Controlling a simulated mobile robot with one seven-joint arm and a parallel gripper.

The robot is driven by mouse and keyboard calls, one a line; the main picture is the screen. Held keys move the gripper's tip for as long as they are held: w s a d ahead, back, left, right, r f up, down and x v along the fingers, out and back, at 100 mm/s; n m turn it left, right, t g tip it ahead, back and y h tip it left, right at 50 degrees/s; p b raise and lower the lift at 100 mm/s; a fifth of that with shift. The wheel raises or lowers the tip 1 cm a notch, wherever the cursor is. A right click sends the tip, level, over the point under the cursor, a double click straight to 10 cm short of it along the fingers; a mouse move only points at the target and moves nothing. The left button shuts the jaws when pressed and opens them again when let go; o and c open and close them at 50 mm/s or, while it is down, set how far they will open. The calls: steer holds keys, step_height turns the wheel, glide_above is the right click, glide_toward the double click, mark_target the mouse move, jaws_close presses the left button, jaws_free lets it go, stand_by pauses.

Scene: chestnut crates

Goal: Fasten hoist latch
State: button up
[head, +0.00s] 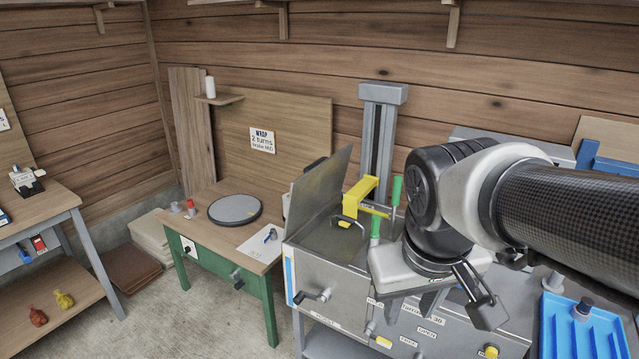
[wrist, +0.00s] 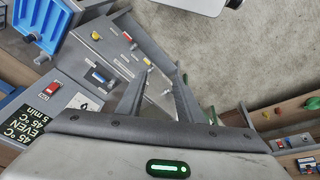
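The hoist is a grey column (head: 385,130) with a yellow arm (head: 358,196) over an open steel tank (head: 322,275) in the head view. A crank-like handle (head: 318,295) sits on the tank's front, above a small label I cannot read surely. A yellow-tipped lever (head: 380,342) is lower right of it, near labels that seem to read OPEN and FREE. Which part is the latch, I cannot tell. My gripper (head: 412,308) hangs in front of the panel. In the wrist view my gripper (wrist: 164,75) has its fingers apart with nothing between them; small levers on the panel show beyond.
A tilted lid (head: 318,188) stands open beside the hoist. Two green handles (head: 396,191) rise near the tank. A blue tray (head: 582,325) lies at right. A green-legged table (head: 215,225) with a round grey disc stands left. The floor before it is clear.

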steer(key=w+d+f+n+g+h+b, duration=0.1)
steer(key=w+f+b, duration=0.1)
steer(key=f, duration=0.4)
steer(key=w+d+f+n+g+h+b, duration=0.1)
steer(key=w+d+f+g+h+b, duration=0.1)
steer(key=f, duration=0.4)
steer(key=w+d+f+n+g+h+b, duration=0.1)
steer(key=w+f+h+b, duration=0.1)
steer(key=f, duration=0.4)
steer(key=shift+w+d+f+n+g+b, duration=0.2)
steer(key=shift+w+f+n+g+b, duration=0.1)
steer(key=shift+w+g, duration=0.15)
jaws_close()
steer(key=w+f+n+t+h+b, duration=0.2)
steer(key=w+f+n+t+b, duration=0.3)
steer(key=f, duration=1)
steer(key=w+a+f+n+t+h+b, duration=0.1)
steer(key=w+f+n+t+b, duration=0.3)
steer(key=f+n, duration=0.7)
steer(key=w+f+n+t+h+b, duration=0.3)
steer(key=w+f+n+t+b, duration=0.2)
steer(key=f, duration=1.5)
steer(key=n+t+b, duration=0.2)
steer(key=n+t, duration=0.1)
steer(key=t, duration=0.1)
steer(key=shift+w+a+f, duration=0.15)
steer(key=shift+w+f, duration=0.1)
steer(key=shift+w, duration=0.1)
